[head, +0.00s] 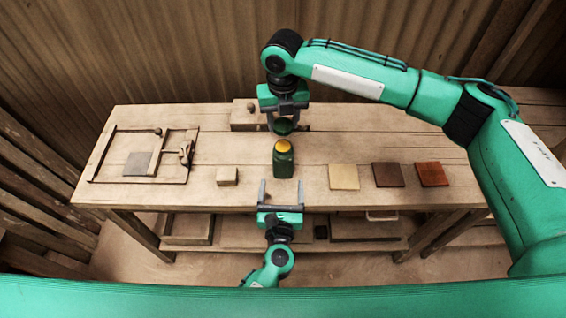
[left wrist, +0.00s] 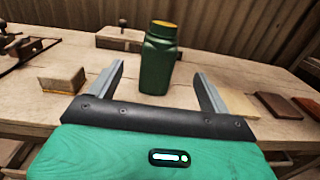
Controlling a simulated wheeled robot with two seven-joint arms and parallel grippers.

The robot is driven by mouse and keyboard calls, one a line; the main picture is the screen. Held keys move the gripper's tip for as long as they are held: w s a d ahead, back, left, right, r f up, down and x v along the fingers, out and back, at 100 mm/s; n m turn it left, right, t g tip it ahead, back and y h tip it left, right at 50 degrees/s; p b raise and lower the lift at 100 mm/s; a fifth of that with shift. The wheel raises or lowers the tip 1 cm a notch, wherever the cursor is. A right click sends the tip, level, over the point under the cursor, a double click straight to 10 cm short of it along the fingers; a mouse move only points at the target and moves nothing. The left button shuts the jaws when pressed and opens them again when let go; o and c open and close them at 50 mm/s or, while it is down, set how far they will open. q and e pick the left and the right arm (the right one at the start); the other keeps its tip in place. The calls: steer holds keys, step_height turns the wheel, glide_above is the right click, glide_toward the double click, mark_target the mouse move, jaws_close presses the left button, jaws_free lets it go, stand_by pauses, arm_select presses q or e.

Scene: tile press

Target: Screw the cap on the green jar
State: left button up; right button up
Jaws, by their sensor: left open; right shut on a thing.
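The green jar (head: 284,165) stands upright near the middle of the workbench, with a round yellow top (head: 283,146). It also shows in the left wrist view (left wrist: 158,65), framed between my left fingers. My left gripper (head: 281,182) is open and empty at the bench's front edge, its fingertips just short of the jar on either side. My right gripper (head: 284,118) is behind the jar, pointing down, shut on a small dark green piece (head: 283,127) that looks like the cap. The fingers partly hide this piece, and it is apart from the jar.
A wooden block (head: 227,176) lies left of the jar. A framed wooden fixture with a grey tile (head: 137,163) is farther left. Pale (head: 343,177), dark brown (head: 388,174) and red-brown (head: 432,174) tiles lie right. A wooden block with a knob (head: 243,115) stands behind.

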arm_select(q)
steer(key=w, duration=1.2)
steer(key=shift+d, duration=0.2)
steer(key=c, duration=1.5)
arm_select(e)
glide_above(283, 146)
steer(key=shift+f, duration=2.55)
steer(key=shift+f, duration=0.85)
steer(key=shift+f, duration=0.55)
